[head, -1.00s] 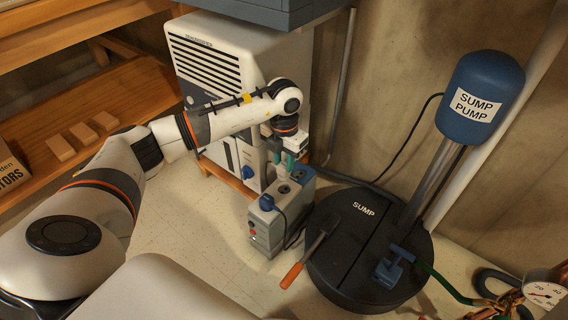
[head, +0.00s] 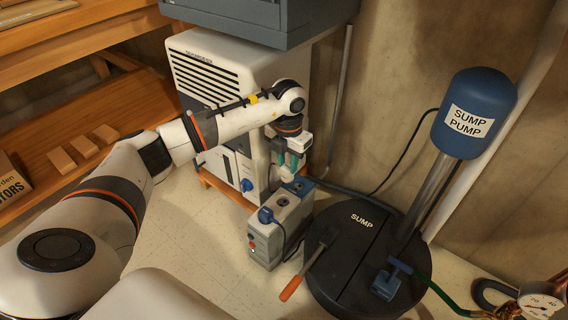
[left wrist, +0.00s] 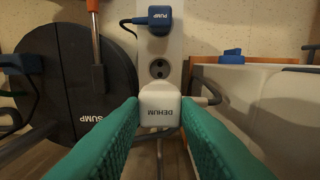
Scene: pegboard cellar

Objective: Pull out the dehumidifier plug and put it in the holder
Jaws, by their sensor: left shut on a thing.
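My left gripper (head: 291,163) has green fingertips and is shut on the white dehumidifier plug, marked DEHUM in the left wrist view (left wrist: 160,106). It holds the plug over the far end of the grey outlet box (head: 267,244); the plug appears raised above the box top. The plug's cord runs right in the left wrist view. An empty round socket (left wrist: 159,69) shows beside the plug, and a blue PUMP plug (left wrist: 158,17) sits in the box's other end. I cannot pick out the holder with certainty. My right gripper is not in view.
The white dehumidifier (head: 205,60) stands behind the box, with a blue part (head: 247,185) low on it. The black sump lid (head: 345,265) lies right of the box, with an orange-handled tool (head: 292,288) on its edge. Floor is clear left of the box.

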